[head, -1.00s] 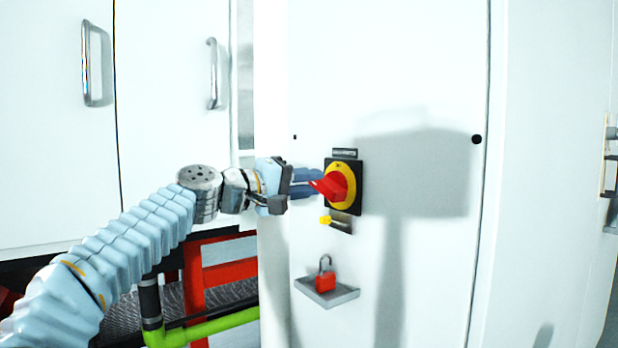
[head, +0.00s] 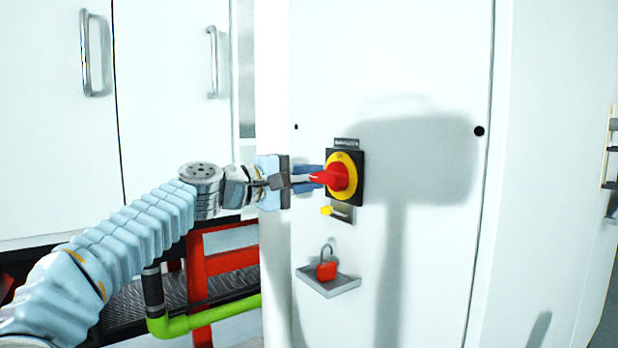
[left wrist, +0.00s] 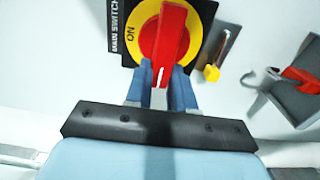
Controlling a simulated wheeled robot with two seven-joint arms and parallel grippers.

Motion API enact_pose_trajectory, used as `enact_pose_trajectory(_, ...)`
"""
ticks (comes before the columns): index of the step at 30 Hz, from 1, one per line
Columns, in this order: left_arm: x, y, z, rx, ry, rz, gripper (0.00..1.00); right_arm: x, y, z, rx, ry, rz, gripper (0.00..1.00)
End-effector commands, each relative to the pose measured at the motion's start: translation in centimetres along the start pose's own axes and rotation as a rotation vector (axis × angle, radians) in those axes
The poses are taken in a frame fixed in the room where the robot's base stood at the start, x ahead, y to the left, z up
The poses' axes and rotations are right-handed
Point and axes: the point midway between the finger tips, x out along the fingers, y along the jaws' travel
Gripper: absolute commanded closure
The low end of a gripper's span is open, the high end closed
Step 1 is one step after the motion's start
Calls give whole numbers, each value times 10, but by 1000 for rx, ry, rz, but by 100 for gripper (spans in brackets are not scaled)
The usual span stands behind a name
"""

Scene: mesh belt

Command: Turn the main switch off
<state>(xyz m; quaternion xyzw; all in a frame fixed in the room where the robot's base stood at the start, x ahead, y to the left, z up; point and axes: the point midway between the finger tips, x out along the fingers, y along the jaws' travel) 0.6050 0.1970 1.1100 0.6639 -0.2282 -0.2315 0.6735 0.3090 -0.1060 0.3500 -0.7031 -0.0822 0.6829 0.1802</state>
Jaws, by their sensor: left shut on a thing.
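The main switch has a red handle (head: 332,177) on a yellow ring (head: 347,162) and a black square plate (head: 359,190), on a white cabinet door. In the head view the handle points left. My left gripper (head: 312,177) reaches it from the left and is shut on the handle's end. In the left wrist view the blue fingers (left wrist: 160,84) flank the red handle (left wrist: 172,32). Its white mark points at my gripper, about a quarter turn from the word ON on the yellow ring (left wrist: 133,38). My right gripper is not in view.
A yellow piece (head: 326,210) sits on a small metal plate (head: 343,214) just below the switch. Lower, a red padlock (head: 326,271) stands on a grey tray (head: 340,286). Cupboard doors with handles (head: 212,62) are at left. A green pipe (head: 215,316) runs below my arm.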

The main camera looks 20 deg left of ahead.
Motion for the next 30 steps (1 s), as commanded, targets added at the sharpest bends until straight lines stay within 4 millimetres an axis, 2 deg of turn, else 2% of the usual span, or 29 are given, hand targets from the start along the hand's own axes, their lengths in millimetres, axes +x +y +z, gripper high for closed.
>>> enact_pose_trajectory(4,0,-1,-1,-3,1,-2,100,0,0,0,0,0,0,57)
enact_pose_trajectory(5,0,-1,-1,-3,1,-2,74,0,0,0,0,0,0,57)
enact_pose_trajectory(9,0,-1,-1,-2,1,-1,52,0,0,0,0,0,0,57)
enact_pose_trajectory(20,-5,-1,-1,0,1,0,51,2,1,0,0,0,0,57)
enact_pose_trajectory(23,-19,-2,-1,1,3,1,51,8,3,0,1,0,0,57)
enact_pose_trajectory(30,-77,-3,-1,0,5,1,51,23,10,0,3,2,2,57)
